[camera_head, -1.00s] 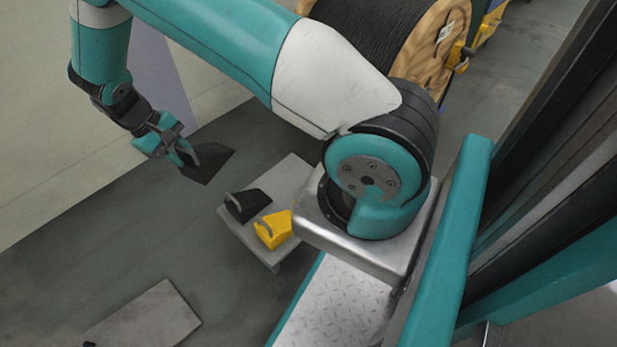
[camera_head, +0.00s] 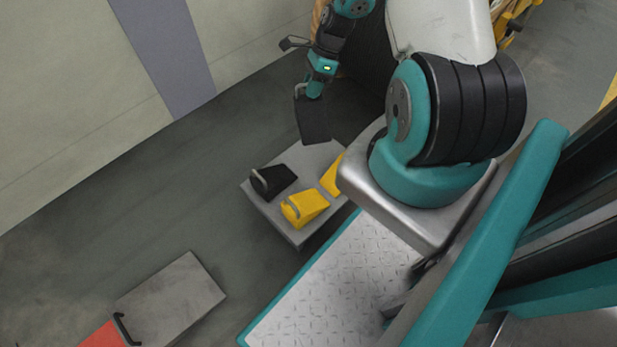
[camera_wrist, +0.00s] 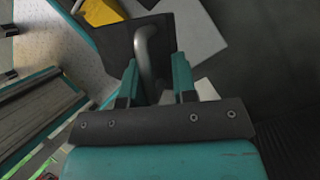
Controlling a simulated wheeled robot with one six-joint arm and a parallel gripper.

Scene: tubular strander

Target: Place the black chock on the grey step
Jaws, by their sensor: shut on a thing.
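My gripper (camera_head: 311,92) is shut on the grey handle of a black chock (camera_head: 313,122) and holds it in the upper middle of the head view, above and behind the far end of a low grey platform (camera_head: 292,226). In the wrist view my gripper (camera_wrist: 156,75) has the handle (camera_wrist: 149,45) between its teal fingers, with the dark chock body (camera_wrist: 115,42) beyond. Another black chock (camera_head: 275,182) lies on the platform. A second flat grey slab (camera_head: 172,298) lies at lower left; I cannot tell which of the two is the step.
Two yellow chocks (camera_head: 306,207) (camera_head: 331,178) share the platform with the black one. A red patch (camera_head: 103,336) and a black handle (camera_head: 124,328) adjoin the grey slab. A pale wall (camera_head: 75,100) stands at left. Floor between platform and slab is clear.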

